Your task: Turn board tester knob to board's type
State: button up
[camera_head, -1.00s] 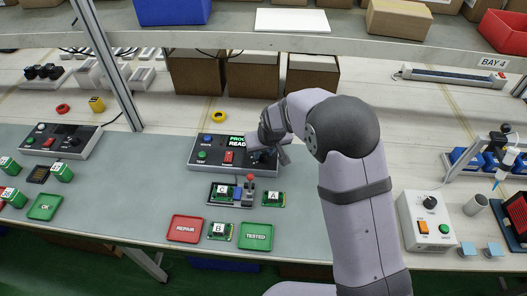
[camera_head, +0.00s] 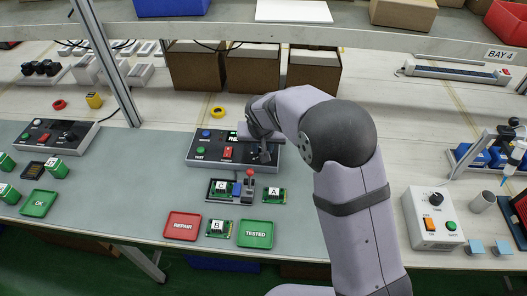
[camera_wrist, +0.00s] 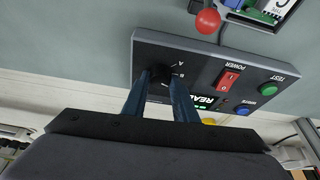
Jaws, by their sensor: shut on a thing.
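The dark tester box (camera_head: 210,163) stands on the grey mat, with a green-lit display, a red power switch and blue and green buttons. In the wrist view its dark knob (camera_wrist: 161,76) sits between the two blue fingertips, with letters A and B beside it. My gripper (camera_wrist: 160,82) is shut on the knob; in the head view my gripper (camera_head: 264,153) is partly behind my wrist. The knob's pointer direction cannot be read clearly. A green board marked C (camera_head: 221,187) sits in the fixture (camera_head: 228,200) in front of the box, beside a red-balled lever (camera_head: 250,174).
Boards A (camera_head: 274,195) and B (camera_head: 218,229) lie near the fixture. A red REPAIR tray (camera_head: 182,226) and a green TESTED tray (camera_head: 255,234) lie at the front. Cardboard boxes (camera_head: 253,72) stand behind. A shelf post (camera_head: 110,65) rises at left.

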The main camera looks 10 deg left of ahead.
jog(key=m+b, duration=0.1)
jog(key=m+h+b, duration=0.1)
jog(key=shift+a+f+m, duration=0.15)
jog(key=shift+f+m, duration=0.05)
jog(key=shift+m, duration=0.1)
jog(key=shift+r+m+h+b, duration=0.15)
jog(key=shift+m+h+b, duration=0.35)
jog(key=shift+m+b, duration=0.55)
jog(key=shift+m+g, duration=0.3)
jog(key=shift+m, duration=0.05)
jog(key=o, duration=1)
jog(key=shift+o, duration=0.2)
jog(key=shift+r, duration=0.15)
jog(key=v, duration=0.7)
jog(key=shift+r, duration=0.1)
